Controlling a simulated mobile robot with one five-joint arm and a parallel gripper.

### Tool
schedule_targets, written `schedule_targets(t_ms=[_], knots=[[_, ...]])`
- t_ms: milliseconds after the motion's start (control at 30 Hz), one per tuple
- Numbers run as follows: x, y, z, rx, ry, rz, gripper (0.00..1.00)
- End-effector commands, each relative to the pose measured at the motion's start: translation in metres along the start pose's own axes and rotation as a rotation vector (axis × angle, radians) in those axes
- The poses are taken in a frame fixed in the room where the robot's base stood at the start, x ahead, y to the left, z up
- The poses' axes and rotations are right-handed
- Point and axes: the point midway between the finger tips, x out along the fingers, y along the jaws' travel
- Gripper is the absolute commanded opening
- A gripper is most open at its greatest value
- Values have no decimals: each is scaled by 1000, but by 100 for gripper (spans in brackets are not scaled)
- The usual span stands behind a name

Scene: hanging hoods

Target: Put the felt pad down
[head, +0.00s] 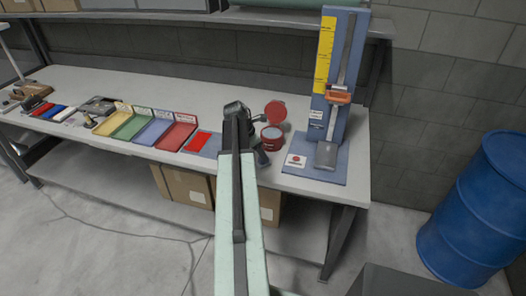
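My arm reaches forward over the workbench (345,187), and its dark end, my gripper (262,157), is near the bench's front edge. My own arm hides much of the gripper, so its opening and anything in it cannot be made out. No felt pad can be told for certain. A flat red square (202,141) lies on a blue-grey mat (212,145) just left of my arm; whether it is felt is unclear. A round red tin (272,138) with its red lid (275,111) raised stands just right of the gripper.
A blue press stand (355,75) with a yellow scale and orange handle stands at right. Yellow, green, blue and red trays (174,136) line the bench at left. Cardboard boxes (188,187) sit below. A blue drum (478,210) stands on the floor at right.

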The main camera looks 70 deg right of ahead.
Motion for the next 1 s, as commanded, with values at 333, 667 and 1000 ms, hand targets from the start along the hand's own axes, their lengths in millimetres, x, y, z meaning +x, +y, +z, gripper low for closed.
schedule_targets(t_ms=[333,667,1000], knots=[[-78,0,3,0,0,0,57],[-77,0,1,2,0,0,57],[-158,20,-214,234,136,71,57]])
